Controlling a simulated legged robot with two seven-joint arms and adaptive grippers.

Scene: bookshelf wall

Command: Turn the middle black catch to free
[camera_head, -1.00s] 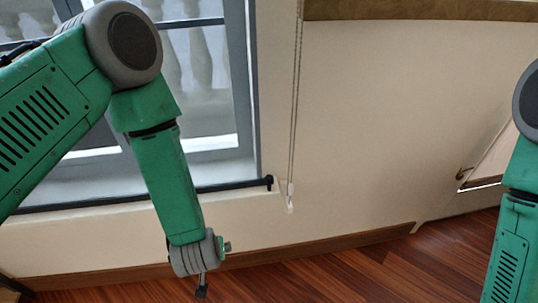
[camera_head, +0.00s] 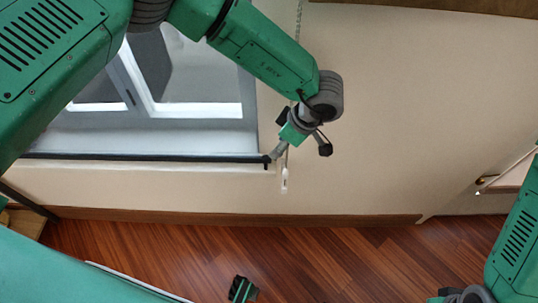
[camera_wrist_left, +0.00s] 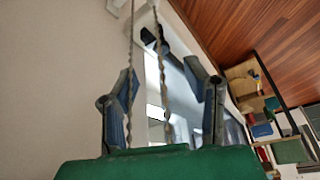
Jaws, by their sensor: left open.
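My left gripper (camera_head: 302,147) is open in front of the cream wall, just right of the window's lower corner, with its fingers spread. In the left wrist view my left gripper (camera_wrist_left: 162,88) has the pull cord (camera_wrist_left: 166,98) showing between its two fingers; I cannot tell whether it touches them. The window (camera_head: 180,108) is partly covered by my left arm. I cannot make out the middle black catch for certain in either view. My right gripper (camera_head: 462,294) is only partly seen at the lower right edge, and its fingers are unclear.
A dark rail (camera_head: 150,157) runs along the window sill and ends near my left gripper. A white cord weight (camera_head: 284,180) hangs below. A shelf with coloured items (camera_wrist_left: 275,125) shows in the left wrist view.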

